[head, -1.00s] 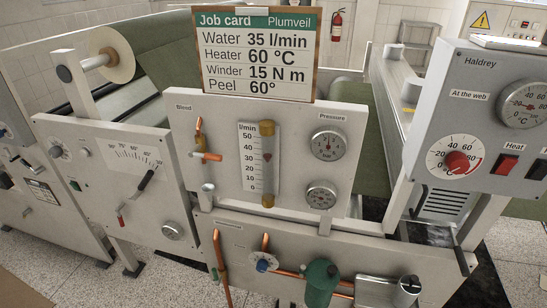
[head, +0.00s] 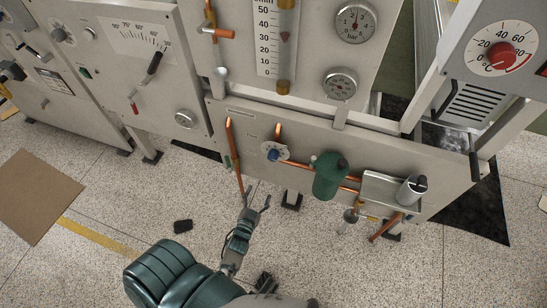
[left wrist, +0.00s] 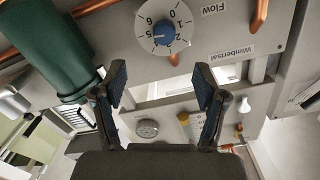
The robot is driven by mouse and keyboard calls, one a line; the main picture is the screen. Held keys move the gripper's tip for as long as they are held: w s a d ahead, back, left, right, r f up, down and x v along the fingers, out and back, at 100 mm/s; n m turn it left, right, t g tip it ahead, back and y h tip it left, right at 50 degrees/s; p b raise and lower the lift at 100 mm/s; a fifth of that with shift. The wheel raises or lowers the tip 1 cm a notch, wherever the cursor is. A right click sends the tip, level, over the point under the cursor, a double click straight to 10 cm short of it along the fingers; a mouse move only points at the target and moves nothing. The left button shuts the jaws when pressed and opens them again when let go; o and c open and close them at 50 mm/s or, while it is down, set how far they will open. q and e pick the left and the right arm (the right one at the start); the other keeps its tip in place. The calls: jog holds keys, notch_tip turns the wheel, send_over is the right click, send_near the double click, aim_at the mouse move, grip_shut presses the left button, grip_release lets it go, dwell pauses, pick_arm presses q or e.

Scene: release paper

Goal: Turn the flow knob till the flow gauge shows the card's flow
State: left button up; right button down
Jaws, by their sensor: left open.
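The flow knob (head: 274,152) is a blue knob on a white numbered dial, on the lower grey panel. In the left wrist view the knob (left wrist: 163,34) is at top centre, beside an upside-down Flow label. The flow gauge (head: 264,40) is an upright scale and tube on the panel above; its dark red float is near the 30 mark. The job card is out of the current views. My left gripper (head: 257,197) is below the knob, open and empty; the left wrist view shows its two fingers (left wrist: 160,82) apart, short of the knob. My right gripper is not visible.
Copper pipes (head: 235,160) run left of and below the knob. A green cylinder (head: 330,176) stands out to its right, with a metal tray (head: 385,188) further right. The speckled floor before the panel is mostly open.

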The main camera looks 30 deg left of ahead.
aim_at(272, 159)
pick_arm(q)
jog(key=x, duration=0.5)
jog(key=r+b+x, duration=0.1)
jog(key=x, duration=0.5)
jog(key=b+x, duration=0.1)
jog(key=x, duration=0.4)
jog(key=shift+w+a+r, duration=0.2)
jog(key=shift+w+a, duration=0.05)
jog(key=shift+a, duration=0.05)
jog(key=shift+w+a, duration=0.15)
jog(key=shift+w, duration=0.3)
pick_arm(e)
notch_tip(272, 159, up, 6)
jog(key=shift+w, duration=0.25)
pick_arm(q)
jog(key=c, duration=1.1)
jog(key=shift+r, duration=0.1)
jog(key=shift+c, duration=0.2)
jog(key=n+p, duration=0.1)
jog(key=n, duration=0.2)
jog(key=shift+p, duration=0.4)
jog(key=shift+n, duration=0.5)
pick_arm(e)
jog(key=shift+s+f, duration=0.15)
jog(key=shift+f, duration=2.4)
